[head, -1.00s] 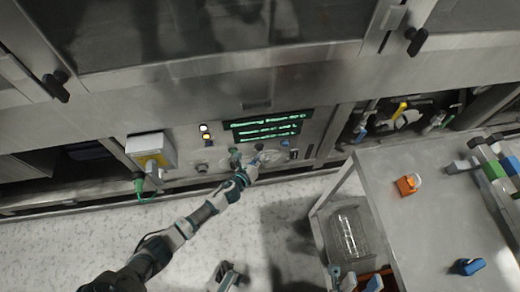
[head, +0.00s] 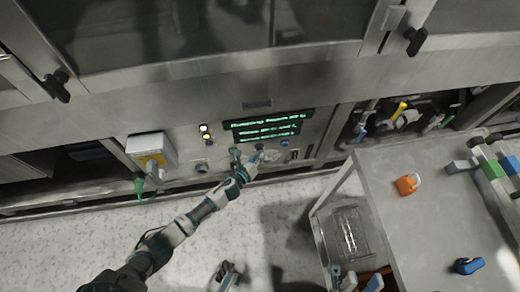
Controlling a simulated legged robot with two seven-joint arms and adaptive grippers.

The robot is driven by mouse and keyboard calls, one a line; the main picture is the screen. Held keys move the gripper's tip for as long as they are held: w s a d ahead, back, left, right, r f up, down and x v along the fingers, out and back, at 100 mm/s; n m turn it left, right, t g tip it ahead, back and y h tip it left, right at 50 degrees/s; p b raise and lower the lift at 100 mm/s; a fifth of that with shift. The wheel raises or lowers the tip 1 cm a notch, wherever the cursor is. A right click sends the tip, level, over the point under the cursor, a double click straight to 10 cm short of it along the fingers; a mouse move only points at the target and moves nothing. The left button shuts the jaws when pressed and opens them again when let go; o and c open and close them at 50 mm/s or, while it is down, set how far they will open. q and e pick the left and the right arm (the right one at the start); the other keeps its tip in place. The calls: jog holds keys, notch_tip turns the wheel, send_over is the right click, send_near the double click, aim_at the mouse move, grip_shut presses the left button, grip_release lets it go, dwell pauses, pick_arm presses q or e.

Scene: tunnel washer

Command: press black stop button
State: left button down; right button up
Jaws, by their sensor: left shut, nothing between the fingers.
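Small controls near the fingertips are partly hidden, and I cannot make out which one is the black stop button. A dark round control (head: 202,167) sits lower left on the panel, and a dark switch (head: 294,155) sits to the right of my gripper.
A yellow and grey box (head: 152,152) with a green connector (head: 139,187) is left of the panel. A grey table (head: 425,225) stands at the right, bearing an orange item (head: 407,185) and a blue item (head: 468,266). The floor (head: 60,240) is clear at the lower left.

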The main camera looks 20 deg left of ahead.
pick_arm(q)
jog(key=shift+w+a, duration=0.25)
jog(key=shift+w, duration=0.1)
dwell(0.5)
jog(key=shift+s, duration=0.1)
jog(key=shift+s+d, duration=0.5)
jog(key=shift+s, duration=0.2)
jog(key=s+d, duration=0.1)
jog(key=s, duration=0.1)
jog(key=s+d+p, duration=0.1)
jog(key=s+d, duration=0.1)
jog(key=shift+s, duration=0.1)
jog(key=shift+a, duration=0.1)
dwell(0.7)
